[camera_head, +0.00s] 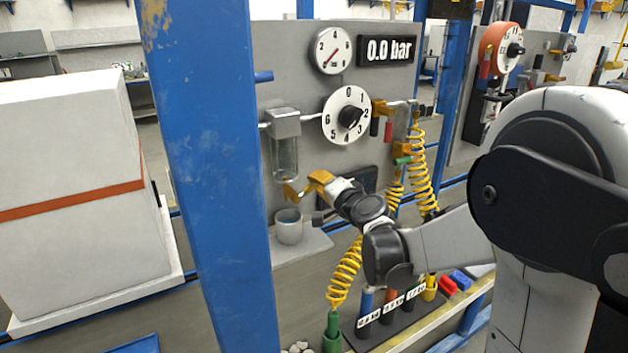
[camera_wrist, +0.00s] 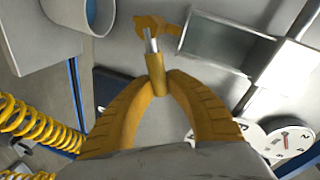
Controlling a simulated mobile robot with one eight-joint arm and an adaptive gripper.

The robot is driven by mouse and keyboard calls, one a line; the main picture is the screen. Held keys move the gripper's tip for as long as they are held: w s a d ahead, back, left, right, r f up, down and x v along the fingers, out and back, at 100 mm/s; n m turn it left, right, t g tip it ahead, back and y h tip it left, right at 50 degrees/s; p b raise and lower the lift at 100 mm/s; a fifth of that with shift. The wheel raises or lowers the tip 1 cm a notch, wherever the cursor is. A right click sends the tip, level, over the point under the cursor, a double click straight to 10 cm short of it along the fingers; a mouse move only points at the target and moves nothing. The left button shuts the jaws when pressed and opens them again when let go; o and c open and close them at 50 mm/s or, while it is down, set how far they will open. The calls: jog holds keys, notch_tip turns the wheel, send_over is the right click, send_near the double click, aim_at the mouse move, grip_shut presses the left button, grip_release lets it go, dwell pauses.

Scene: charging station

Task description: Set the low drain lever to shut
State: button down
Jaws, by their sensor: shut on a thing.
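The low drain lever (camera_head: 289,192) is yellow and sits just under the clear filter bowl (camera_head: 284,158) on the grey panel. In the wrist view the lever (camera_wrist: 152,45) shows a yellow body, a short metal stem and a yellow grip end. My gripper (camera_head: 309,188) reaches the lever from the right in the head view. In the wrist view the yellow fingers of my gripper (camera_wrist: 157,82) meet around the lever's grip end. The lever's exact angle is hard to read in the head view.
A grey cup (camera_head: 289,228) stands on a ledge below the bowl. Above are a round gauge (camera_head: 333,50), a 0.0 bar display (camera_head: 390,50) and a numbered dial (camera_head: 336,122). Yellow coiled hoses (camera_head: 420,170) hang to the right. A blue post (camera_head: 215,180) stands at left.

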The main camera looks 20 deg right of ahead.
jog(key=shift+d+f+m+y+b, duration=0.3)
jog(key=shift+f+m+y+b, duration=0.1)
jog(key=shift+f+m, duration=0.55)
jog(key=shift+f+m+y+b, duration=0.3)
jog(key=shift+f+m, duration=0.3)
jog(key=shift+m, duration=0.55)
jog(key=shift+g, duration=0.3)
jog(key=c, duration=1.3)
grip_release()
jog(key=shift+c, duration=0.2)
jog(key=v, duration=1.2)
